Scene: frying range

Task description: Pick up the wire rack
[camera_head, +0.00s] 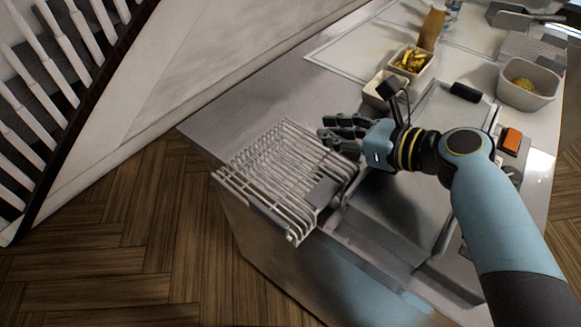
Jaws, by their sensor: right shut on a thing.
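The wire rack (270,180) is a pale metal grid of parallel bars at the left end of the counter. It is tilted, and its near left side sticks out past the counter's edge over the floor. My right gripper (335,136) comes in from the right and is shut on the rack at its far right edge. The fingers partly hide the exact place of contact. I cannot tell whether the rack still touches the counter. My left gripper is not in view.
The counter (215,125) has clear room behind the rack. A container of fries (424,76), a small pale container (372,97) and a grey tub (545,88) with a yellowish thing in it stand farther back. A black object (465,92) lies near them. Wooden floor (150,250) lies beyond the left edge.

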